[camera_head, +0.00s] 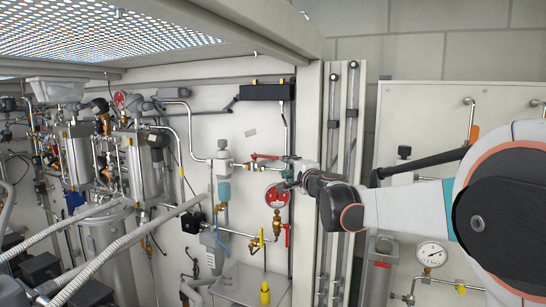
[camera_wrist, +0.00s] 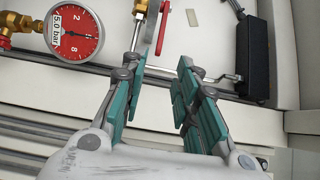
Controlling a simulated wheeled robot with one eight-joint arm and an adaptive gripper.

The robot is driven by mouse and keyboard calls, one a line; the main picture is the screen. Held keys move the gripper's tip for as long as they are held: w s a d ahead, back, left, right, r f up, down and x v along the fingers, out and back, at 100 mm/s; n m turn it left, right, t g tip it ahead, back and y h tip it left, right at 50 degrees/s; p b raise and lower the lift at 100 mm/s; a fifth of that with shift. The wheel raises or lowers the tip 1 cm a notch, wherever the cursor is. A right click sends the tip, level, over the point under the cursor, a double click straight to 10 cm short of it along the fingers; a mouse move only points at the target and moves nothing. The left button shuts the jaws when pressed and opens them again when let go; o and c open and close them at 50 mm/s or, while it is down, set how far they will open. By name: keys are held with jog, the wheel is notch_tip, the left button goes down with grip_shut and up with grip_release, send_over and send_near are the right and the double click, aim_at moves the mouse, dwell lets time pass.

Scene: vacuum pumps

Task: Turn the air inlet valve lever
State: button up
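A red valve lever (camera_head: 264,157) sits on the brass fitting of a pipe on the white back panel in the head view. The lever also shows in the wrist view (camera_wrist: 162,30), at top centre. My gripper (camera_wrist: 157,76) is open and empty, with teal pads on both fingers. The left fingertip in that view lies beside the lever and its valve fitting; I cannot tell whether they touch. The other finger stands apart on the right. In the head view my gripper (camera_head: 289,170) is just right of the lever, partly hiding the pipe end.
A red-faced pressure gauge (camera_head: 276,195) hangs just below my gripper and also shows in the wrist view (camera_wrist: 76,33). A black box (camera_head: 266,92) is mounted above. A clear-bodied filter unit (camera_head: 223,168) stands left of the lever. Vertical rails (camera_head: 351,140) stand to the right.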

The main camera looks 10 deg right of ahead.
aim_at(274, 158)
jog(key=w, duration=0.4)
jog(key=w+a+p, duration=0.1)
jog(key=w, duration=0.3)
jog(key=w+a+p, duration=0.1)
jog(key=w, duration=0.3)
jog(key=shift+w, duration=0.15)
grip_shut()
